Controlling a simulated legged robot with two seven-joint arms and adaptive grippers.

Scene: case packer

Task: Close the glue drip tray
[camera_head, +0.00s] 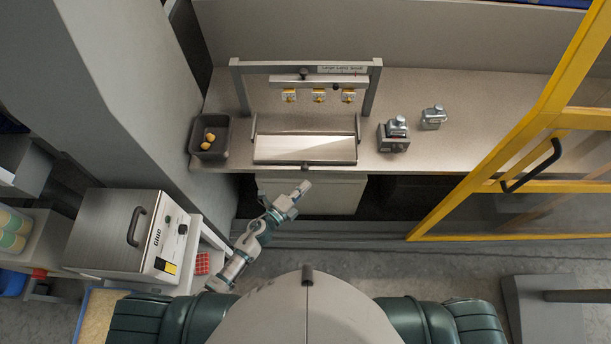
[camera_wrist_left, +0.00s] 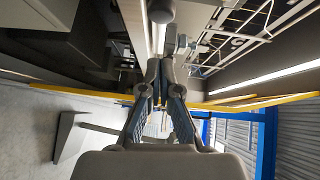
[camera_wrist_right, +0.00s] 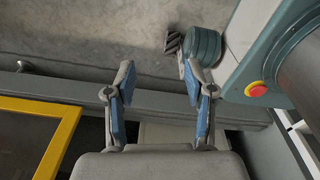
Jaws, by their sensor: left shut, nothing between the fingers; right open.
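The glue drip tray (camera_head: 305,149) is a flat, shiny panel at the front of the bench, forward of the frame with glue nozzles. Dark side rails run back from it, with bare bench between them. A dark round knob (camera_head: 305,167) is at its front edge; a dark knob also shows at the top of the left wrist view (camera_wrist_left: 161,11). My left gripper (camera_head: 305,185) is shut and empty, just in front of the knob; contact cannot be told. Its fingers meet in the left wrist view (camera_wrist_left: 160,68). My right gripper (camera_wrist_right: 163,75) is open and empty over the floor.
A grey bin with yellow pieces (camera_head: 194,138) stands left of the tray. Metal blocks (camera_head: 393,140) stand to its right. The nozzle frame (camera_head: 370,92) rises behind. A yellow-framed door (camera_head: 470,192) is at right, and a glue unit (camera_head: 110,230) at left.

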